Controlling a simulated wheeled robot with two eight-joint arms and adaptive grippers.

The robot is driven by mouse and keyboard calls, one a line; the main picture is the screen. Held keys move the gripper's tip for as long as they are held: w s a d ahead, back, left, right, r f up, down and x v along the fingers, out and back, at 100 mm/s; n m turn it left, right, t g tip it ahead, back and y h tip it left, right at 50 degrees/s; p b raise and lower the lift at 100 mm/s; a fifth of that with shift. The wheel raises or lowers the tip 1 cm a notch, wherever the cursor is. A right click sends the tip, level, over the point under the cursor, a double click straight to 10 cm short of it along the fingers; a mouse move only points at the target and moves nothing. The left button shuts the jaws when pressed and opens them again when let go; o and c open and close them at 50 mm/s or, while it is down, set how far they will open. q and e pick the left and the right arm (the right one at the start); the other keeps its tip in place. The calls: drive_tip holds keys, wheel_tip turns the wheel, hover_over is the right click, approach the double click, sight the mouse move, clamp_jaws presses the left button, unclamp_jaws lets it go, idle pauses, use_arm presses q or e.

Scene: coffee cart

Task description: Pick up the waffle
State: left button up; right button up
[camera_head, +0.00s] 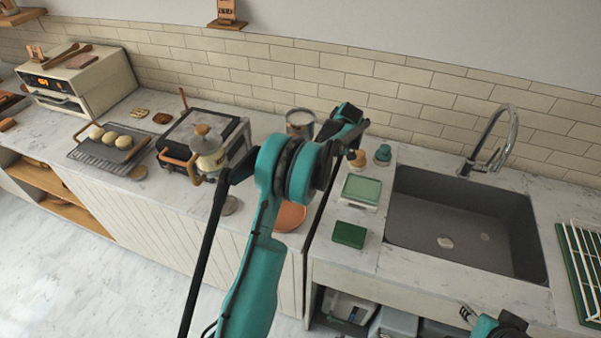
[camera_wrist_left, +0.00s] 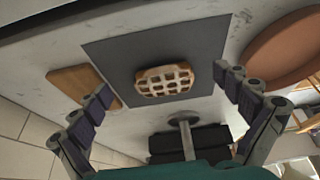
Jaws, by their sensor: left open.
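The waffle (camera_wrist_left: 165,80), golden brown with a grid of deep pockets, lies on a dark grey mat (camera_wrist_left: 118,48) in the left wrist view. My left gripper (camera_wrist_left: 162,82) is open, with one finger to the left of the waffle and one to the right. Neither finger appears to touch it. In the head view my left arm covers that part of the counter, and I cannot make out this waffle there. Part of my right arm shows at the bottom right of the head view, but its jaw state is unclear.
A terracotta plate (camera_head: 290,216) lies beside my left arm, and a wooden board (camera_wrist_left: 78,82) lies left of the mat. A sink (camera_head: 460,220) and a green sponge (camera_head: 349,234) are to the right.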

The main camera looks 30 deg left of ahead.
use_arm(q)
drive_tip(key=x, duration=0.2)
drive_tip(key=shift+a+f, duration=0.2)
drive_tip(key=shift+f, duration=0.15)
drive_tip(key=shift+s+d+r, duration=0.1)
drive_tip(key=c, duration=1.2)
drive_tip(key=shift+o, duration=0.2)
